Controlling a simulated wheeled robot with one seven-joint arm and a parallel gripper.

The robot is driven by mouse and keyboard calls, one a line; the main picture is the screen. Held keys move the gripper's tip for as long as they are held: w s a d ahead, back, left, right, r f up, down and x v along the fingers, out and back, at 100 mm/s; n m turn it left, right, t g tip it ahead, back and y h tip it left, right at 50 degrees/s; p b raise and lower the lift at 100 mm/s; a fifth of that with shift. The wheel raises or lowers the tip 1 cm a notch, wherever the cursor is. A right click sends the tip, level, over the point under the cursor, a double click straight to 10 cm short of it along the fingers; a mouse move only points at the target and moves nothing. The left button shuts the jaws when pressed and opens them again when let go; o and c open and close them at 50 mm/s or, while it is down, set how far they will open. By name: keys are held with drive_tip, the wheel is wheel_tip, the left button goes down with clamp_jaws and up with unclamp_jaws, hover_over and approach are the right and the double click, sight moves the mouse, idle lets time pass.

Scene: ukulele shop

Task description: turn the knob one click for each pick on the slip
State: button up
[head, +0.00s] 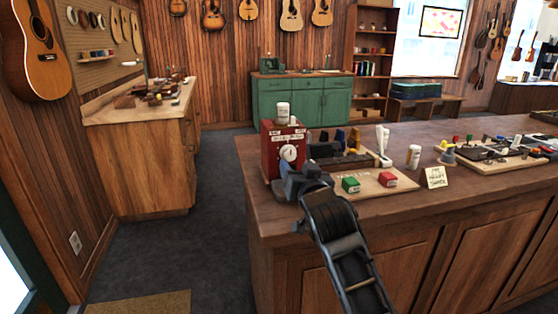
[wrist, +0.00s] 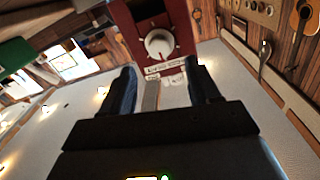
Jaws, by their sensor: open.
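A red box (head: 270,160) stands at the left end of the wooden counter, with a round white knob (head: 289,153) on its front. The knob also shows in the wrist view (wrist: 160,44), beyond my fingertips. My gripper (head: 294,180) is in front of the box, just below the knob. In the wrist view my gripper (wrist: 164,82) is open and empty, its fingers apart and short of the knob. A cream slip (head: 437,177) stands at the counter's front edge; its writing is too small to read, and I cannot make out any picks.
A white bottle (head: 283,109) stands on the box, another (head: 414,157) on the counter. Tools crowd the counter behind. The dark floor (head: 215,215) to the left is clear.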

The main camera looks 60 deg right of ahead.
sight(290, 156)
drive_tip(key=p+x, duration=0.1)
drive_tip(key=x, duration=0.5)
drive_tip(key=shift+w+d, duration=0.2)
drive_tip(key=shift+d, duration=0.1)
drive_tip(key=shift+c, duration=0.2)
drive_tip(key=c, duration=1)
drive_tip(key=shift+m, duration=0.3)
